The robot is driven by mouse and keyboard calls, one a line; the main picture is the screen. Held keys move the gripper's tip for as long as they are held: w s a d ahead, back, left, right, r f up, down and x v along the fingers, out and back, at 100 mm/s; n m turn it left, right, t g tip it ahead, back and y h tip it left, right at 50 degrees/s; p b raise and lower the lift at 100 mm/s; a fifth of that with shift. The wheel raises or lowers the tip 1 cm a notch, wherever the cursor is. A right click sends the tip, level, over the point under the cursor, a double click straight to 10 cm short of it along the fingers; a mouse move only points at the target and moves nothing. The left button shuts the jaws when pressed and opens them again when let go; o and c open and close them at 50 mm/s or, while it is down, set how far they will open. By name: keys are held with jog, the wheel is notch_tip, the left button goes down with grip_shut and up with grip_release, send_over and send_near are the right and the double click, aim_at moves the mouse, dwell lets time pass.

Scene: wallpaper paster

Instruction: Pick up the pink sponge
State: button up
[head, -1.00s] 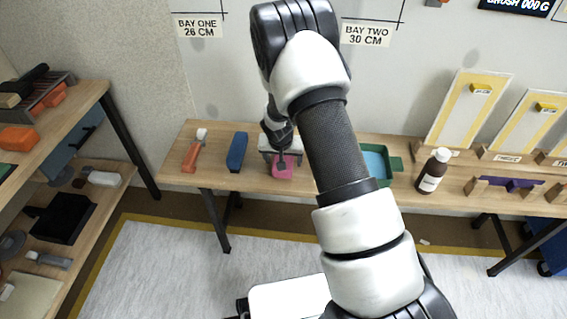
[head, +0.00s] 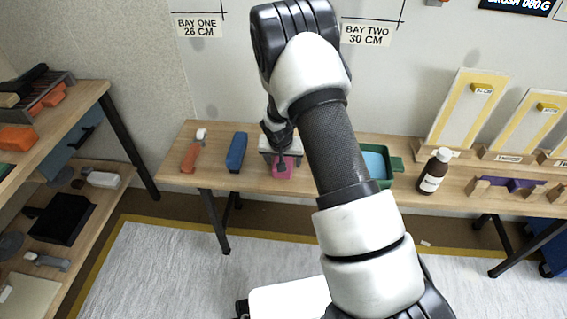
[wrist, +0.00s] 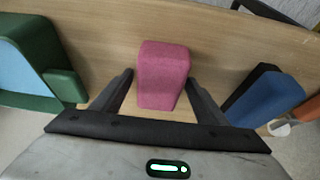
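The pink sponge (head: 283,172) lies on the wooden bench, below my gripper (head: 284,160) in the head view. In the wrist view the pink sponge (wrist: 162,75) sits between the two dark fingers of my gripper (wrist: 160,82). The fingers are spread, with a gap of bare wood visible on each side of the sponge. My arm hides part of the bench to the right of the sponge.
A blue block (head: 237,152) and an orange-handled tool (head: 190,156) lie left of the sponge. A green tray (head: 394,164) with a light blue inside and a brown bottle (head: 433,172) are to the right. The wall rises behind the bench (head: 215,178).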

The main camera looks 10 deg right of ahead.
jog(key=c, duration=0.9)
jog(key=shift+r+p, duration=0.55)
jog(key=shift+p, duration=0.2)
notch_tip(320, 180, up, 9)
jog(key=shift+r+p, duration=0.2)
jog(key=shift+p, duration=0.8)
